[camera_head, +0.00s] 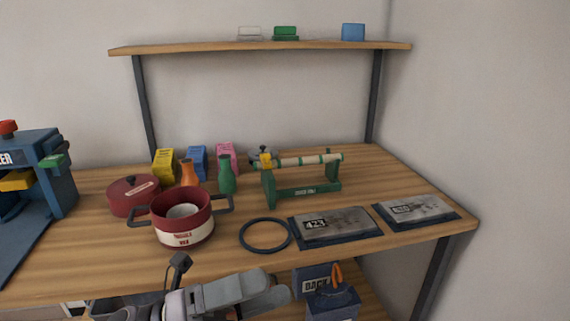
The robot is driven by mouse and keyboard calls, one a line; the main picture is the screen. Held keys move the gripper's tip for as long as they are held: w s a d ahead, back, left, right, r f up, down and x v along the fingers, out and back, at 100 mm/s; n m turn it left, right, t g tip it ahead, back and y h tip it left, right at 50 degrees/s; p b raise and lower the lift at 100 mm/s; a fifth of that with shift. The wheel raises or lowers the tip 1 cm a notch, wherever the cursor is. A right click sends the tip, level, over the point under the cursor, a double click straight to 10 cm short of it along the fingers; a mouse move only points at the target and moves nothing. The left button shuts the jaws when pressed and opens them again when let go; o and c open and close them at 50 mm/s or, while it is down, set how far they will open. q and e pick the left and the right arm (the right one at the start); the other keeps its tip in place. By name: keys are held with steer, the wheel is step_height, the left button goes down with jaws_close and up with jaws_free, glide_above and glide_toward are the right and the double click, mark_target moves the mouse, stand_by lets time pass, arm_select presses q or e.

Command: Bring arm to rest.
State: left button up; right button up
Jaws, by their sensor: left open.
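My left gripper (274,287) shows at the bottom of the head view, its grey fingers pointing right. It is open, and I see nothing between its fingers. It sits in front of the wooden table's (395,160) front edge, apart from the things on top. Its arm comes in from the bottom left and is mostly cut off by the frame. My right gripper is not in view.
A red pot (184,215), a dark ring (265,235) and two labelled plates (335,225) lie near the front edge. A green stand (300,180) is behind. A blue machine (35,170) stands left. A blue box (332,302) with an orange handle is below, right of the gripper.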

arm_select(q)
steer(key=w+a+f+n+t+y, duration=0.2)
steer(key=a+f+n+t+y, duration=0.4)
steer(key=n, duration=0.8)
steer(key=w+a+f+n+t+y, duration=0.2)
steer(key=a+f+n+t+y, duration=0.2)
steer(key=f+n+t+y, duration=0.7)
steer(key=s+a+f+n+g+y, duration=0.1)
steer(key=s+a+f+n+g, duration=0.2)
steer(key=s+f+n, duration=0.3)
steer(key=s+a+f+n+g+y+p, duration=0.1)
steer(key=s+a+f+n+g, duration=0.3)
steer(key=f, duration=0.5)
steer(key=s+n+g, duration=0.2)
steer(key=shift+s+f+n+y, duration=0.15)
steer(key=shift+s+n+y, duration=0.15)
steer(key=shift+s+y, duration=0.1)
steer(key=shift+w, duration=0.1)
